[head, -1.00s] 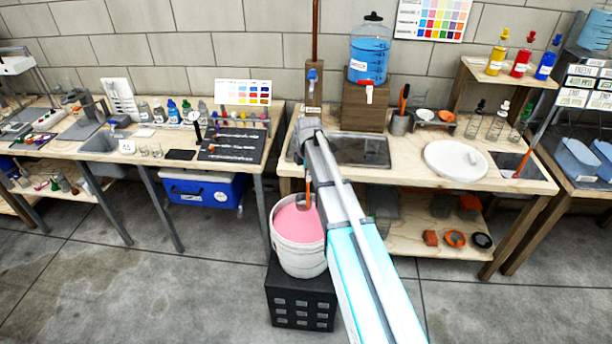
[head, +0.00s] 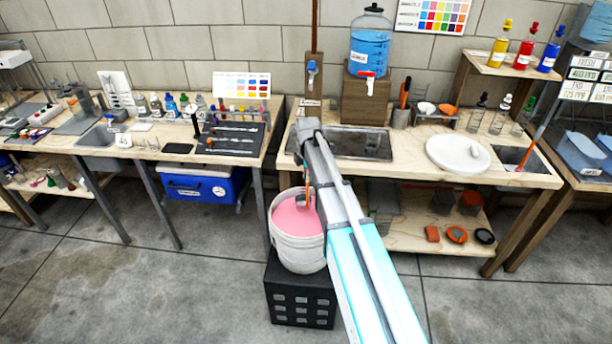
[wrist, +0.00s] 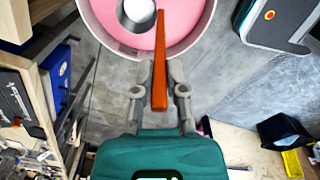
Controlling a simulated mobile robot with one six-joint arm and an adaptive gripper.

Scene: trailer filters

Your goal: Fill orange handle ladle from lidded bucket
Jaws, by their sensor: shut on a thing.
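The white bucket (head: 298,252) stands with its top uncovered and holds pink liquid (head: 292,217). A round white lid (head: 458,154) lies flat on the right workbench. My gripper (wrist: 160,90) is shut on the orange handle (wrist: 160,50) of the ladle. In the wrist view the metal ladle bowl (wrist: 137,10) is inside the bucket rim, at the pink surface. I cannot tell how much liquid is in the bowl. In the head view only a bit of the orange handle (head: 307,190) shows; my arm hides the gripper.
The bucket rests on a black crate (head: 300,300) on the concrete floor. Behind it is the right workbench with a sink (head: 362,147) and a blue water dispenser (head: 370,45). A blue cooler (head: 203,185) sits under the left bench. The floor at the front left is clear.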

